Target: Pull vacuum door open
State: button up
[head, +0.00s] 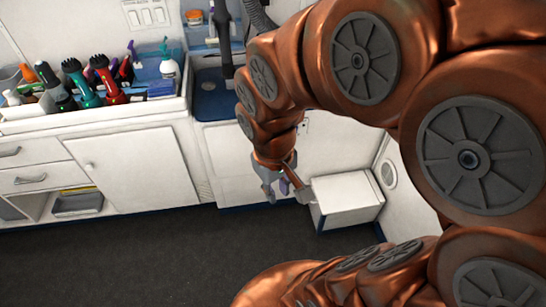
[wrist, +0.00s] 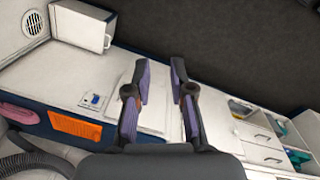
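A low white box (head: 350,190) stands on the floor at the foot of the wall, right of my gripper in the head view. It also shows at the upper left of the wrist view (wrist: 80,22), with a small handle-like part on its end. No label shows, so I cannot tell for certain that this is the vacuum door. My gripper (head: 284,190) is just left of the box in the head view. In the wrist view its two purple-padded fingers (wrist: 161,78) are apart with nothing between them. A pale wall panel (wrist: 150,105) lies behind them.
A white cabinet door (head: 135,168) and drawers (head: 22,165) are at the left, under a counter with dryers and bottles. A blue-lined basin (head: 212,100) is behind my arm. A round vent (head: 388,174) is on the right wall. The dark floor (head: 150,255) is clear.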

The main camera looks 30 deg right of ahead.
jog(key=w+d+f+n+t+b, duration=0.1)
jog(key=w+d+f+t+b, duration=0.3)
jog(key=w+f, duration=0.5)
jog(key=w+d+f+t+b, duration=0.2)
jog(key=w+d+f+b, duration=0.5)
jog(key=w, duration=0.5)
jog(key=w+d+f+n+t+b, duration=0.1)
jog(key=w+d+f+t+b, duration=0.3)
jog(key=w+f, duration=0.55)
jog(key=w+d+f+t+y+b, duration=0.1)
jog(key=d+f+t+y+b, duration=0.1)
jog(key=d+f+t+b, duration=0.45)
jog(key=d+f+t+y+b, duration=0.15)
jog(key=d+f+b, duration=0.25)
jog(key=f+b, duration=0.55)
jog(key=shift+y, duration=0.35)
jog(key=shift+w+a+b, duration=0.15)
jog(key=shift+w+a, duration=0.05)
jog(key=shift+w, duration=1.1)
jog(key=shift+w+a+b, duration=0.1)
jog(key=shift+w+a, duration=0.15)
jog(key=shift+w, duration=1.05)
jog(key=shift+w+a+b, duration=0.15)
jog(key=shift+w+a, duration=0.05)
jog(key=shift+w, duration=1.1)
jog(key=shift+c, duration=0.2)
grip_shut()
